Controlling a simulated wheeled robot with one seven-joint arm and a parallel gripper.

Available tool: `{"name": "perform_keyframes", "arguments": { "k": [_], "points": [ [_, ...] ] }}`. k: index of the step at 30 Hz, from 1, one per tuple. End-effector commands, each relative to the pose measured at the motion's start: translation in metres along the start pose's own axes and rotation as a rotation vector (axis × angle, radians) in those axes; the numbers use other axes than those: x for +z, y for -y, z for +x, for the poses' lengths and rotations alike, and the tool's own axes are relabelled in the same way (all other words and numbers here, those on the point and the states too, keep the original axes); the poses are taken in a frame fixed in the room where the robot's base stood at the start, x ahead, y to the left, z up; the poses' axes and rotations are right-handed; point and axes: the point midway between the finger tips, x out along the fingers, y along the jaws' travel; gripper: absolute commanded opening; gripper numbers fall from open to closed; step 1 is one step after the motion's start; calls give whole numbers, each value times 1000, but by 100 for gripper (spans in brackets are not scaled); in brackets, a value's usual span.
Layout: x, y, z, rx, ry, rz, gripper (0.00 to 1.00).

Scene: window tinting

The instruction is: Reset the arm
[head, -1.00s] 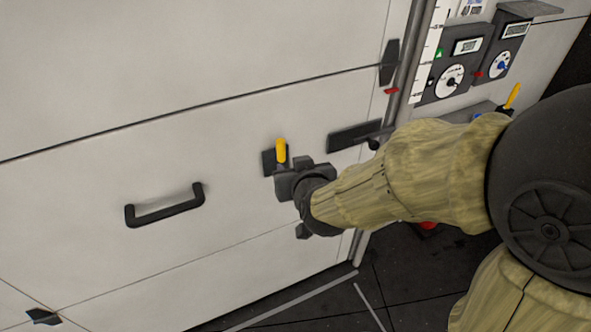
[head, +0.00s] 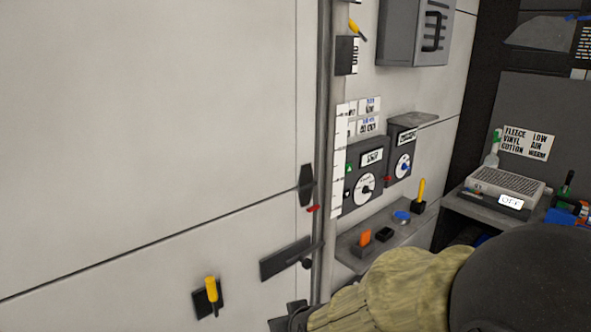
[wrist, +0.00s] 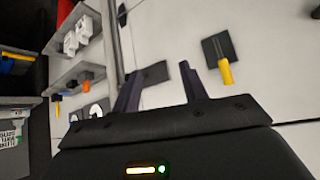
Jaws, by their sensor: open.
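My arm (head: 400,290), in a tan sleeve, reaches in from the lower right in the head view, and its gripper end is mostly cut off at the bottom edge. In the wrist view my gripper (wrist: 160,92) is open, its two dark fingers apart with nothing between them. A yellow-handled latch (head: 211,292) on a dark plate sits on the white panel door, left of my gripper. It also shows in the wrist view (wrist: 225,72), to the right of the fingers and apart from them.
A dark bar latch (head: 285,259) sits by the vertical pole (head: 325,150). Control boxes with dials (head: 364,175) hang right of the pole, above a small shelf (head: 350,248) with small items. A bench (head: 480,212) with a grey device stands at the far right.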

Motion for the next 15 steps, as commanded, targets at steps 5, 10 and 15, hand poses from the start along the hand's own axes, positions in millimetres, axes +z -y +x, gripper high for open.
{"name": "perform_keyframes", "arguments": {
  "k": [5,10,15],
  "points": [
    [58,-83,-30,114,263,152,43],
    [105,-124,-62,186,449,267,43],
    [117,-132,-70,202,500,295,43]
  ]
}}
